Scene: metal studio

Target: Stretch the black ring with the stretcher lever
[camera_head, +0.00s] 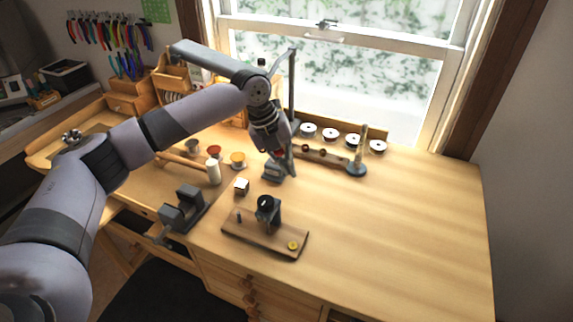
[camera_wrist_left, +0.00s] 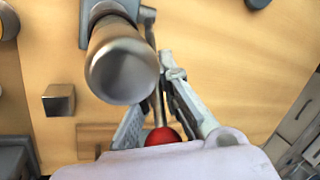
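My left gripper (camera_head: 287,168) reaches down over the bench at a small grey metal tool (camera_head: 273,173), apparently the stretcher. In the left wrist view, the stretcher's thick metal cylinder (camera_wrist_left: 122,65) rises toward the camera. A thin lever with a red knob (camera_wrist_left: 162,137) lies between the fingers of my left gripper (camera_wrist_left: 156,95). I cannot tell whether the fingers press on it. A dark, round, ring-like piece (camera_head: 267,203) sits on a stand on a wooden board; I cannot tell whether it is the black ring. My right gripper is not in view.
A small metal cube (camera_head: 241,186) and a bench vice (camera_head: 184,207) stand to the left. The bench's right side is clear.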

